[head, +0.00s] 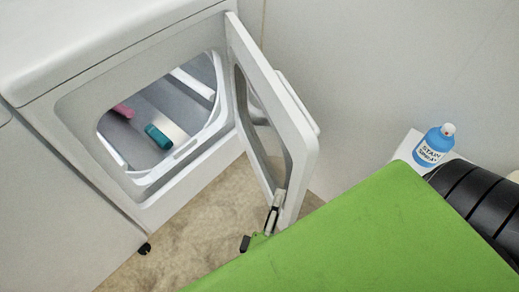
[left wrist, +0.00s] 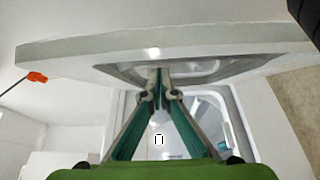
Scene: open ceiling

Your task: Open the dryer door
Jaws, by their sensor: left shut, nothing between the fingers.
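The white dryer (head: 75,55) stands at the left in the head view. Its door (head: 299,138), with an oval window, stands swung wide out from the right side of the opening. My left gripper (head: 275,207) is at the lower free end of the door, on the side facing the opening. In the left wrist view its fingers (left wrist: 159,74) meet at the tips, shut and empty, close to the door panel (left wrist: 85,54); I cannot tell whether they touch it. The right gripper is not in view.
A teal item (head: 158,136) and a pink item (head: 123,111) lie inside the drum. A blue stain spray bottle (head: 433,148) stands on a white surface (head: 408,149) at the right. Bare floor (head: 190,225) shows before the dryer. My green arm cover hides the lower right.

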